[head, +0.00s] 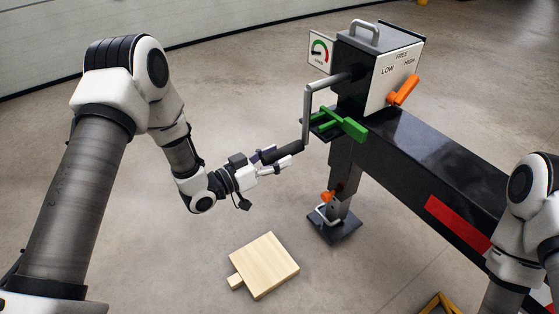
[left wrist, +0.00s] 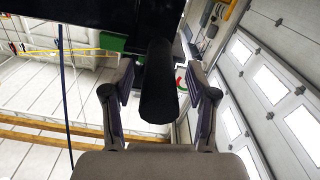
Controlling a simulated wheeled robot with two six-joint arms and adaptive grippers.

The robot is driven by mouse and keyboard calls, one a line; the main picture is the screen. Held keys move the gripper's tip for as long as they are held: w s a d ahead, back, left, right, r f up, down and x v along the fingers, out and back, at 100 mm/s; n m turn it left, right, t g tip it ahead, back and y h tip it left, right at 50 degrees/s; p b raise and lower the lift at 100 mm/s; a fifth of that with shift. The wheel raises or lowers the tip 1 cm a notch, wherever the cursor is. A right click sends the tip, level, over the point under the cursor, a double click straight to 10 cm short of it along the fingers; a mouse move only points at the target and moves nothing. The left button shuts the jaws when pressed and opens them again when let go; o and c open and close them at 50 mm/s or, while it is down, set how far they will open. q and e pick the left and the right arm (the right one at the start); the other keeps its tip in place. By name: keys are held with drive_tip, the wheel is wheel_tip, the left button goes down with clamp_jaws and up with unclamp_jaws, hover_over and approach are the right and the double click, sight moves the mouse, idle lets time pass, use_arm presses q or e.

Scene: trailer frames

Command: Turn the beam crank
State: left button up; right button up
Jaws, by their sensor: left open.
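The crank (head: 307,115) is a bent grey metal rod coming out of the dark gearbox (head: 352,92) on the beam (head: 420,160). Its arm hangs down and ends in a black cylindrical grip (head: 291,150) pointing left. My left gripper (head: 274,160) is at the free end of this grip. In the left wrist view, the black grip (left wrist: 158,90) lies between the two spread fingers of the left gripper (left wrist: 162,72), with a gap visible on each side. My right arm shows at the right edge, but its gripper is out of view.
An orange lever (head: 403,91) sits on the LOW/FREE/HIGH plate. A green bracket (head: 345,125) is just right of the crank's lower end. A gauge (head: 320,52) stands behind it. A wooden block (head: 265,264) lies on the floor below. The floor left of the crank is clear.

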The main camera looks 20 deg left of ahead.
use_arm(q)
drive_tip(key=shift+w+d, duration=0.3)
drive_tip(key=shift+w, duration=0.1)
clamp_jaws()
drive_tip(key=shift+w+a, duration=0.1)
drive_tip(key=shift+a, duration=0.05)
